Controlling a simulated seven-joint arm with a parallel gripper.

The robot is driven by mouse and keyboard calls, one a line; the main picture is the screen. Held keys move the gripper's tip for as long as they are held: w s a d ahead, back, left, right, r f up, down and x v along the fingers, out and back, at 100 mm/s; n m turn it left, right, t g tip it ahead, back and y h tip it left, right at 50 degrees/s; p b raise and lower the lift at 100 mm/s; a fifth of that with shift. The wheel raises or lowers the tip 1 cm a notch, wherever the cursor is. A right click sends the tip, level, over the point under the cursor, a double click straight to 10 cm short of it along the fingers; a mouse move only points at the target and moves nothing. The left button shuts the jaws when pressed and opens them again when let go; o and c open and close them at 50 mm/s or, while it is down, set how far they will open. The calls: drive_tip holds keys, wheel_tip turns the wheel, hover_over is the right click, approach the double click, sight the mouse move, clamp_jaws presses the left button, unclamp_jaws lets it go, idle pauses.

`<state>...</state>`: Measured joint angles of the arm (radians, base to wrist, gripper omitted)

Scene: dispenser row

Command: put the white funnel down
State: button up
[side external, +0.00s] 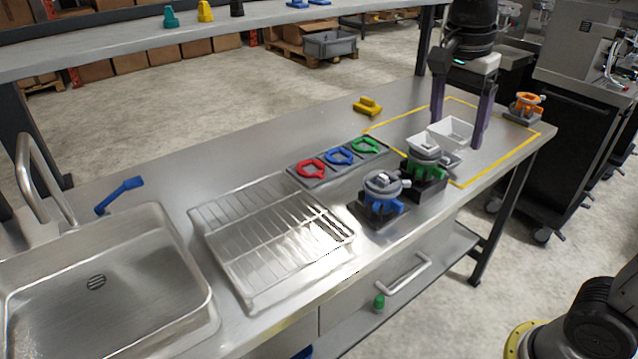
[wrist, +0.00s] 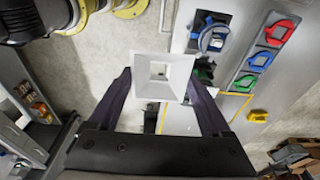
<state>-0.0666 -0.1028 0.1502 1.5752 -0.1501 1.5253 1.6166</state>
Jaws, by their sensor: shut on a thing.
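The white funnel (wrist: 178,68) has a square rim and a square opening in its middle. In the wrist view it sits between the two dark purple fingers of my gripper (wrist: 163,92), which is shut on it. In the side view my gripper (side external: 461,133) points down, with the white funnel (side external: 450,131) between its fingertips, near the green dispenser. I cannot tell from the side view how high the funnel is above the bench.
Yellow tape (side external: 508,158) outlines an area on the bench's right end. A green dispenser (side external: 425,172) and a blue dispenser (side external: 382,194) stand near the front edge. An orange dispenser (side external: 528,106) stands at the far right. A yellow piece (side external: 367,106) lies behind; a wire rack (side external: 270,232) lies left.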

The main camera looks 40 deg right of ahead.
drive_tip(key=shift+w+a+f+m, duration=0.1)
drive_tip(key=shift+w+m, duration=0.25)
drive_tip(key=shift+m, duration=0.25)
drive_tip(key=w+a+f, duration=0.1)
drive_tip(key=a+f, duration=0.2)
drive_tip(key=a, duration=0.4)
drive_tip(key=w+a+f, duration=0.2)
drive_tip(key=a+f, duration=0.2)
drive_tip(key=a, duration=0.3)
drive_tip(key=shift+n, duration=0.4)
drive_tip(key=w+a+f, duration=0.1)
drive_tip(key=w+f, duration=0.1)
drive_tip(key=w, duration=0.1)
drive_tip(key=w+a+f, duration=0.1)
drive_tip(key=w+f, duration=0.2)
drive_tip(key=w, duration=0.1)
drive_tip(key=w+a+f, duration=0.1)
drive_tip(key=w+f, duration=0.2)
drive_tip(key=w, duration=0.1)
drive_tip(key=shift+w+a+f, duration=0.1)
drive_tip(key=shift+a, duration=0.3)
drive_tip(key=shift+w+a+f, duration=0.15)
drive_tip(key=shift+w+f, duration=0.3)
drive_tip(key=shift+f, duration=0.2)
drive_tip(key=shift+w+f, duration=0.1)
drive_tip(key=shift+f, duration=1.5)
drive_tip(key=shift+f, duration=0.1)
